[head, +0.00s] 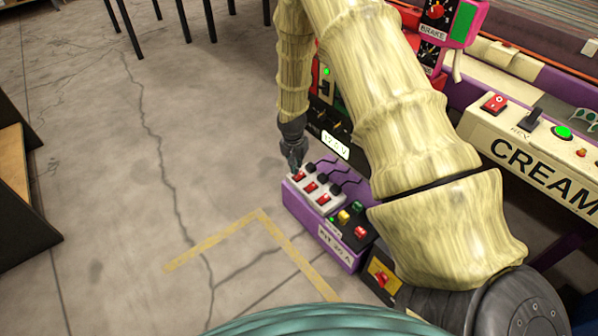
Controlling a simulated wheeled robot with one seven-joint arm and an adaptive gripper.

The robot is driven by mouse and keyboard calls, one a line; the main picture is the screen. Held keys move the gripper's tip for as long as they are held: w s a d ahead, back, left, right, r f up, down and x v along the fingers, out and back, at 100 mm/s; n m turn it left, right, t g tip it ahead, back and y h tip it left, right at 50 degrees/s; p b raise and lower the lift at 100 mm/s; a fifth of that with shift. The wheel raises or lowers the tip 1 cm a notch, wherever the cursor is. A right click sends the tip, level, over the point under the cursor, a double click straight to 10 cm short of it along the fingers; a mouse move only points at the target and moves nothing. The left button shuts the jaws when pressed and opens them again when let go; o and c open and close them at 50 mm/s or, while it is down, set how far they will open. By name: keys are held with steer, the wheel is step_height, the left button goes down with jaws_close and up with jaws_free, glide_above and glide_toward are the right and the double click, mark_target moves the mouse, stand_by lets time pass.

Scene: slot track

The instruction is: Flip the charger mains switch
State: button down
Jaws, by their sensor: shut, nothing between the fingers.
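A white power strip (312,188) with red rocker switches (311,187) and black plugs lies on a purple box at the middle of the head view. My gripper (297,167) points down at the strip's far left end, just above the end red switch (299,176). Its fingers are shut and empty; I cannot tell whether they touch the switch. A lit display (335,145) reading about 12.0 V stands behind the strip. No label shows which switch is the charger's, and the switch positions are too small to read.
A purple box (347,257) with coloured buttons is in front of the strip, and a red knob on yellow (382,279) is nearer. The CREAM panel (535,165) is at right. My arm hides part of the bench.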

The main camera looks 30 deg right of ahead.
mark_target(296, 177)
steer(key=shift+r+p, duration=1.55)
steer(key=shift+r, duration=0.25)
steer(key=shift+f, duration=0.1)
steer(key=s+a+f+n, duration=0.2)
steer(key=s+a+f, duration=0.2)
steer(key=s, duration=0.2)
steer(key=s+a+f+n+y, duration=0.1)
steer(key=s+a+f+n, duration=0.15)
steer(key=s+a, duration=0.35)
steer(key=s+a+f+n, duration=0.1)
steer(key=s+a+f, duration=0.25)
steer(key=s, duration=0.35)
steer(key=s+a+n+g, duration=0.1)
steer(key=s+a+n, duration=0.2)
steer(key=s, duration=0.7)
steer(key=s+a+n, duration=0.2)
steer(key=s+a, duration=0.2)
steer(key=s, duration=0.7)
step_height(296, 177, up, 37)
steer(key=p, duration=3.8)
steer(key=shift+w, duration=0.35)
